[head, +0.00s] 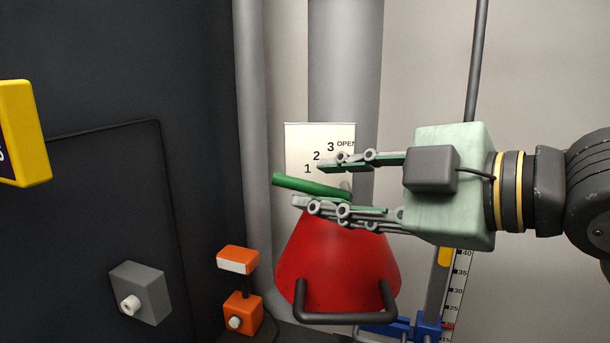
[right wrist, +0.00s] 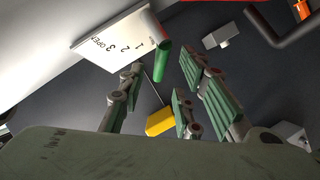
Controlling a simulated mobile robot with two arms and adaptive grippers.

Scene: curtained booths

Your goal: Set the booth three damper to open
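The damper's green lever (head: 305,187) lies nearly level, its free end pointing left, below the 1 on a white scale plate (head: 298,140). The plate reads 1, 2, 3, OPEN. My right gripper (head: 308,185) comes in from the right, open, with one finger above the lever and the other below it. In the right wrist view the lever (right wrist: 160,62) shows between the spread fingers, with gaps beside it. The plate also shows there (right wrist: 112,38). The lever's pivot is partly hidden by the fingers. My left gripper is out of view.
A red hood (head: 325,270) with a dark handle (head: 345,317) stands just below the gripper. A grey duct (head: 345,60) rises behind the plate. Orange devices (head: 238,262), a grey box (head: 145,290) and a yellow sign (head: 25,130) are at left. A ruler (head: 458,285) stands lower right.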

